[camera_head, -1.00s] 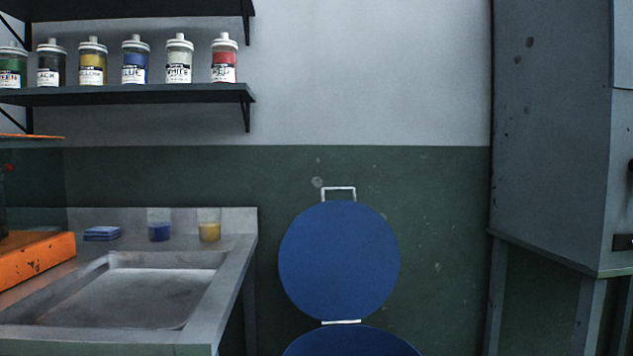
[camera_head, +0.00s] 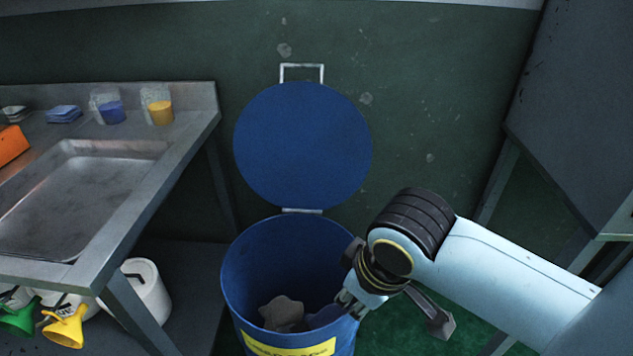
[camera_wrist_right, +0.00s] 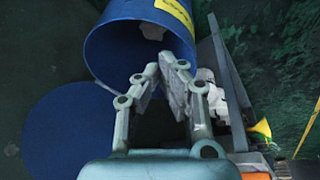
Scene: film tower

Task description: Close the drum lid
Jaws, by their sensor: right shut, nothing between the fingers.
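A blue drum (camera_head: 240,270) with a yellow label stands open on the floor. Its round blue lid (camera_head: 302,145) is upright behind it, hinged at the back rim, with a white handle on the lid's top edge. The drum and lid also show in the right wrist view, as the drum wall (camera_wrist_right: 105,50) and the lid (camera_wrist_right: 65,130). My right gripper (camera_head: 350,302) is shut and empty at the drum's right rim. It shows large in the wrist view (camera_wrist_right: 165,70), beside the drum opening. My left gripper is not in view.
A crumpled brown thing (camera_head: 282,313) lies inside the drum. A metal sink table (camera_head: 165,190) stands to the left, with a white bucket (camera_head: 147,290) and funnels (camera_head: 65,325) below. A grey cabinet (camera_head: 575,120) stands at the right.

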